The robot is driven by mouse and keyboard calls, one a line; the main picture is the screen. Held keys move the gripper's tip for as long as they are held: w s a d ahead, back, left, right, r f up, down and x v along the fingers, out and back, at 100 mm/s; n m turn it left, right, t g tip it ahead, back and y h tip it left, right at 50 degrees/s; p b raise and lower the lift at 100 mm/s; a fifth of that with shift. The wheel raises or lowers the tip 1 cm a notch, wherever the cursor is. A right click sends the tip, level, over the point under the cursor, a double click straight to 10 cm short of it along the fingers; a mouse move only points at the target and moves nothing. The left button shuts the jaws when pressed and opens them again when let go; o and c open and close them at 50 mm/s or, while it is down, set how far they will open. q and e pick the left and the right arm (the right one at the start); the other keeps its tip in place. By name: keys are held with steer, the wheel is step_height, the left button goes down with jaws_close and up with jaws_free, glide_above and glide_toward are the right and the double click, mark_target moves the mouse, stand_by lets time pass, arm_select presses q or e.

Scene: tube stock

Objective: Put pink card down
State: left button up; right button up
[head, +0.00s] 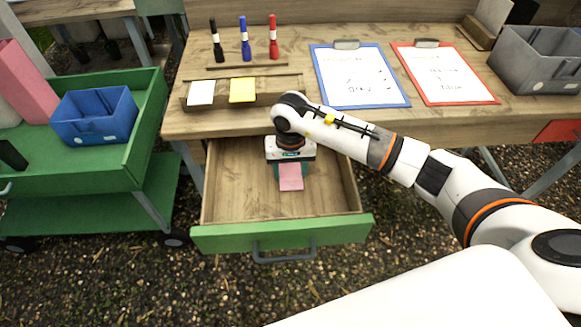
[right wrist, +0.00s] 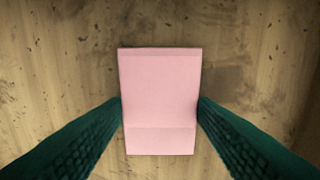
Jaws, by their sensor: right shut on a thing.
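The pink card (head: 290,177) is in the open drawer (head: 232,200) under the table, in the head view. My right gripper (head: 290,165) reaches down into the drawer and is shut on the card. In the right wrist view the card (right wrist: 160,95) lies between the two dark green fingers (right wrist: 160,112), which touch its left and right edges. The drawer's wooden floor is behind it. I cannot tell whether the card touches that floor. My left gripper is not in view.
The drawer's green front (head: 282,235) and side walls surround the gripper; its floor looks otherwise empty. On the table are a wooden holder with a white card (head: 201,92) and a yellow card (head: 243,90), several markers, two clipboards and a grey bin (head: 537,60). A green cart (head: 140,130) stands left.

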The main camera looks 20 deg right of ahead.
mark_target(290, 175)
steer(key=shift+f, duration=0.15)
steer(key=o, duration=0.9)
steer(key=shift+o, duration=0.2)
steer(key=shift+r, duration=0.35)
step_height(290, 175, up, 12)
steer(key=b, duration=0.1)
steer(key=shift+f, duration=0.15)
